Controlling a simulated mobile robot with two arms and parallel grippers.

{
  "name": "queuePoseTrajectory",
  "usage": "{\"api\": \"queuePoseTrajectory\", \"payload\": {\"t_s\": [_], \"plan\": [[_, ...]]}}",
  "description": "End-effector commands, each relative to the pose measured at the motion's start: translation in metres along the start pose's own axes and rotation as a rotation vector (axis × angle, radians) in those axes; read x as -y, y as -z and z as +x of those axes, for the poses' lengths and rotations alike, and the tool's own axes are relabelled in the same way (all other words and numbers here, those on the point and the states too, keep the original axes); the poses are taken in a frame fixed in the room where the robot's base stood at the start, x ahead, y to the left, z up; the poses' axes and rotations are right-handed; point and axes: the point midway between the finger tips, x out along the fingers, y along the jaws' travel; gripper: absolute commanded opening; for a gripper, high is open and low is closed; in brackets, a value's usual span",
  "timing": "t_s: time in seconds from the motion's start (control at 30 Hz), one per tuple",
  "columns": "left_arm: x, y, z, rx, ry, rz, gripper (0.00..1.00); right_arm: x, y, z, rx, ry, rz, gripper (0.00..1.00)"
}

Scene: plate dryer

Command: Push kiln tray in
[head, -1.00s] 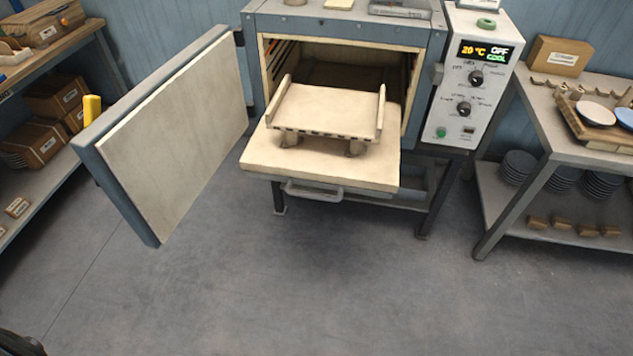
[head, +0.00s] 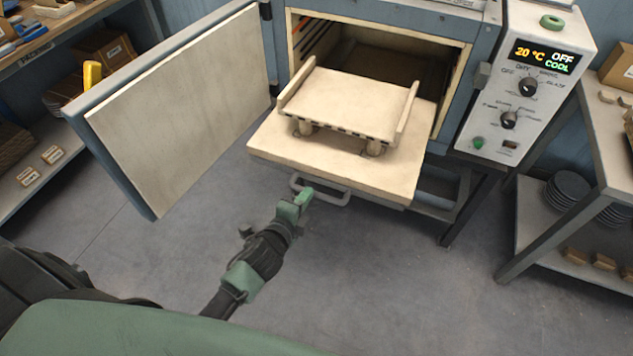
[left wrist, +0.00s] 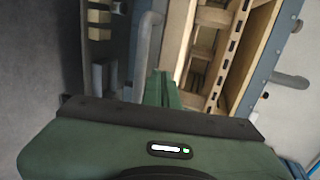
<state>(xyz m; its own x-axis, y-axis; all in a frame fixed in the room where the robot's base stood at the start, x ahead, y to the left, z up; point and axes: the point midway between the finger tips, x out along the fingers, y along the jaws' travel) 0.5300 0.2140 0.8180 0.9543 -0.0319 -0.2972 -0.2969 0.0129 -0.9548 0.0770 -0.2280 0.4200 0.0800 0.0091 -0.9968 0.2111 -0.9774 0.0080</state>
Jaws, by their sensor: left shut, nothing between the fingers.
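The kiln tray (head: 400,185) is a pale slab, pulled partly out of the open kiln (head: 455,100). A grey bar handle (head: 338,199) is on its front edge. A pale rack with raised sides (head: 350,105) stands on the tray on short feet. My left gripper (head: 303,196) is shut and empty, with its tips close to the left part of the handle. I cannot tell whether they touch. In the left wrist view, the shut fingers (left wrist: 163,88) point toward the tray edge, beside the grey handle (left wrist: 146,40). My right gripper is not in view.
The kiln door (head: 185,105) stands wide open at the left. The control panel (head: 525,90) reads 20 °C, OFF, COOL. A shelf with boxes is at the far left. A table with dark plates (head: 568,188) below is at the right. The floor in front is clear.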

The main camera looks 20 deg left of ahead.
Motion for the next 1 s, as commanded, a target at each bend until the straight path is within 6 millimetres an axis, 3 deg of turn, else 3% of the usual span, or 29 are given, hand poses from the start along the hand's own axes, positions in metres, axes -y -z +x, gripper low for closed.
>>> {"api": "queuePoseTrajectory", "payload": {"t_s": [0.1, 0.33, 1.0], "plan": [[0.002, 0.001, 0.024, 0.000, 0.002, -0.003, 0.00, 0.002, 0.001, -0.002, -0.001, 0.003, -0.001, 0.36], [0.000, 0.001, 0.055, -0.001, 0.000, -0.003, 0.00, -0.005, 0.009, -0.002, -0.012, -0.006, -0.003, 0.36], [0.002, 0.001, 0.070, -0.001, 0.002, -0.003, 0.00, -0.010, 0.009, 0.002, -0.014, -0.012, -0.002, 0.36]]}}
